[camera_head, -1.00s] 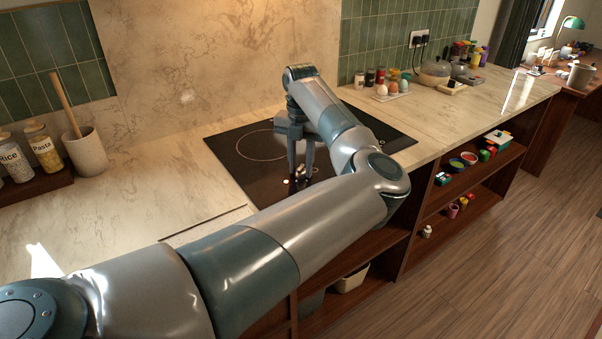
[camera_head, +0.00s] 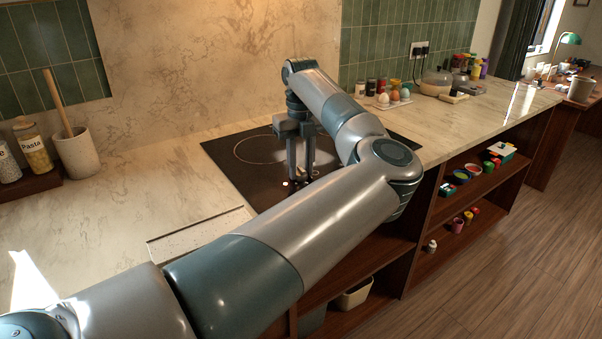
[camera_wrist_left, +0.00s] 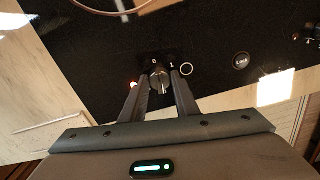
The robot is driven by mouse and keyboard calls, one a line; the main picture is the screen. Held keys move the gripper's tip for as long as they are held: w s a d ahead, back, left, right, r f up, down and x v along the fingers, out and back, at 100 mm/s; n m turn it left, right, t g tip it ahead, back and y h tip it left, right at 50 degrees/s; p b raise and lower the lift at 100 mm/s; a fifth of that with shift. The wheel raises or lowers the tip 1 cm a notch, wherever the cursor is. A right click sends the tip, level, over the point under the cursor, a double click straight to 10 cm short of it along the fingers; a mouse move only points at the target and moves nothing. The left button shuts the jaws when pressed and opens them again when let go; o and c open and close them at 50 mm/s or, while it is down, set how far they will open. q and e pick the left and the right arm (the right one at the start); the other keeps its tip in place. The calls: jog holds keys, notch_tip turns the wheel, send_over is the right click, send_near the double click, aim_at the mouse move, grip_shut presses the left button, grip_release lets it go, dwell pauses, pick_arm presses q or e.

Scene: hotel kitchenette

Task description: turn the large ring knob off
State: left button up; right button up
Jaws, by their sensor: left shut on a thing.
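The black cooktop (camera_head: 228,168) is set into the marble counter. In the left wrist view, a small silver knob (camera_wrist_left: 160,79) stands on the cooktop's black surface (camera_wrist_left: 215,40). My left gripper (camera_wrist_left: 160,84) is shut on the knob, a finger on each side. In the head view, my left gripper (camera_head: 300,179) points down at the cooktop's front part, and the knob is not clear there. My right gripper is not in view.
An egg tray (camera_head: 383,105) and several jars stand behind at the right. A utensil crock (camera_head: 77,158) is at the left. The counter (camera_head: 120,215) left of the cooktop is mostly clear.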

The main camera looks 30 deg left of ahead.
aim_at(301, 168)
pick_arm(q)
jog(key=shift+n+b, duration=0.4)
jog(key=shift+n, duration=0.6)
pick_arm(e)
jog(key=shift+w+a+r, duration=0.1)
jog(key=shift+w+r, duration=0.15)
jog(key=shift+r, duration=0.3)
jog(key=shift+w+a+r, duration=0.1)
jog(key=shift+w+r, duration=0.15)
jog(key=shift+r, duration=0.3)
pick_arm(q)
jog(key=o, duration=1.1)
jog(key=shift+c, duration=0.2)
jog(key=shift+r, duration=0.15)
jog(key=shift+r, duration=0.2)
notch_tip(301, 168, up, 17)
jog(key=b, duration=0.1)
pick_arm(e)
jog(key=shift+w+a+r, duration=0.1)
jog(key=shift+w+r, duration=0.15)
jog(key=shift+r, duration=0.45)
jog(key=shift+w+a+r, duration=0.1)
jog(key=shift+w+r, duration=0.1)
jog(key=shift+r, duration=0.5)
pick_arm(q)
jog(key=shift+f, duration=0.1)
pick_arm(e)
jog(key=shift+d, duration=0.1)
